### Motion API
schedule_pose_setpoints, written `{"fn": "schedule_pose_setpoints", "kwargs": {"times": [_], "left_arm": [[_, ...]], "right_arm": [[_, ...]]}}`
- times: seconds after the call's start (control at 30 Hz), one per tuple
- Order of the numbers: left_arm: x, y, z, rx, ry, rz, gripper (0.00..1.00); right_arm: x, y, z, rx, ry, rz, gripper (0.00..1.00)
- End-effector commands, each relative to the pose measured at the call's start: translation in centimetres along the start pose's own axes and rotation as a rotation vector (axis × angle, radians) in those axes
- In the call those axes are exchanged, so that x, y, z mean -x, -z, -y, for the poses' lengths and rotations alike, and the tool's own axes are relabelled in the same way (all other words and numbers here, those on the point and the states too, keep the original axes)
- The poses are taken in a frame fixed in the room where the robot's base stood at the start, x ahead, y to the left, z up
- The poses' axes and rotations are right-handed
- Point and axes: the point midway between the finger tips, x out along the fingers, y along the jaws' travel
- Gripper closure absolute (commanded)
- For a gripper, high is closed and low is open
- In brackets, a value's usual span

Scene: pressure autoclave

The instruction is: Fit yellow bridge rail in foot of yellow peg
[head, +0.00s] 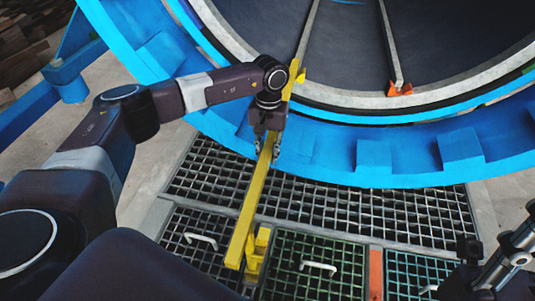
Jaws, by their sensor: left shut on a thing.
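The yellow bridge rail (252,201) is a long straight bar. It slopes from the blue autoclave rim down over the floor grating. My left gripper (266,155) points down with its fingers on either side of the rail's upper part, shut on it. The rail's near end lies beside a yellow bracket-like stand (258,252) on the grating; whether they touch is unclear. A small yellow piece (301,76) shows beside the rail's far end, at the end of a chamber track. My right gripper (470,262) is partly in view at the lower right, its jaws unclear.
The autoclave's blue rim (320,150) spans the top. Inside, a second track ends in an orange foot (400,89). Grating panels (330,205) with white handles (318,266) cover the floor, with an orange strip (375,272) between two panels. Blue framework (40,100) stands left.

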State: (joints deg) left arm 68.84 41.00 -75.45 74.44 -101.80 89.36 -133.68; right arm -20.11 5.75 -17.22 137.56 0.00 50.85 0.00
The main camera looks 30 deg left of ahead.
Motion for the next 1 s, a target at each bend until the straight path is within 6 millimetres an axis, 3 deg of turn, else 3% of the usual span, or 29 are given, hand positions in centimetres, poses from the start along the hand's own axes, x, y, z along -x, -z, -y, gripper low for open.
{"fn": "schedule_pose_setpoints", "kwargs": {"times": [0.47,1.0], "left_arm": [[0.2,0.1,-0.1,0.000,-0.002,-0.003,1.00],[-1.0,0.1,-0.1,0.000,-0.002,-0.002,1.00]], "right_arm": [[-0.1,-0.3,0.0,0.001,0.001,0.009,0.60],[0.9,-0.1,-0.1,0.002,-0.001,-0.001,0.60]]}}
